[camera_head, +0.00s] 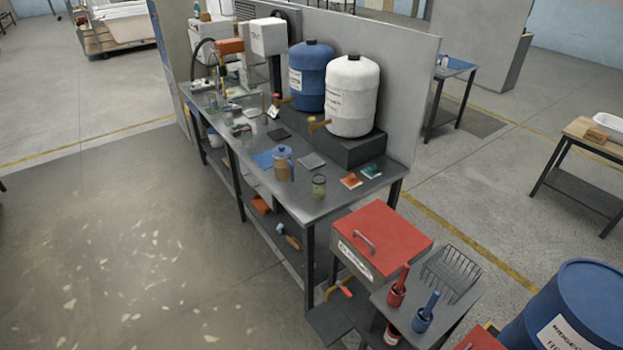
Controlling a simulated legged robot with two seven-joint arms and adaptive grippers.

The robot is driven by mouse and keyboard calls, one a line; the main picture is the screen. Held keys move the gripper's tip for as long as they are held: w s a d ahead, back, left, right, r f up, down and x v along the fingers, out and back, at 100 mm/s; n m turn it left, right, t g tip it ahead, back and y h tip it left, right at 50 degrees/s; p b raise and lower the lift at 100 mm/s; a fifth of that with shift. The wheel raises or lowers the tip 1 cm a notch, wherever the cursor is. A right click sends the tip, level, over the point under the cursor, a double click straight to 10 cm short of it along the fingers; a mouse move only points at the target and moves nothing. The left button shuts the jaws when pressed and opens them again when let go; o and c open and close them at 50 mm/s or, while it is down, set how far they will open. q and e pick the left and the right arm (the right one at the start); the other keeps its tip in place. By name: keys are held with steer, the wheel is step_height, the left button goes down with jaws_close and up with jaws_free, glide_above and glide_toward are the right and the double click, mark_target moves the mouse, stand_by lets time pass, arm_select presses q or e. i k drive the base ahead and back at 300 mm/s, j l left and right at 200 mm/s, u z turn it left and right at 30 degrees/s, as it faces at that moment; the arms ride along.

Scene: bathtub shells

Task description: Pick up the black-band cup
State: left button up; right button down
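A long grey metal workbench (327,204) stands in the middle of the head view. A small greenish cup-like container (319,187) with a dark rim stands upright near its front right end. It may be the black-band cup, but its band is too small to tell. A tan container (282,172) stands to its left, close to a blue round-topped item (283,151). Neither of my grippers shows in this view, and nothing is seen held.
A blue drum (312,72) and a white drum (352,97) with taps stand at the bench's back. A red-lidded box (381,238), a side stand with a wire rack (452,270) and a large blue barrel (570,315) are at lower right.

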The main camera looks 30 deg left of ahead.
mark_target(318, 181)
steer(key=u, duration=0.95)
steer(key=i+j+z, duration=0.1)
steer(key=z, duration=0.3)
steer(key=i+j+z, duration=0.15)
steer(key=z, duration=0.2)
steer(key=j+z, duration=0.15)
steer(key=z, duration=0.25)
steer(key=i, duration=0.05)
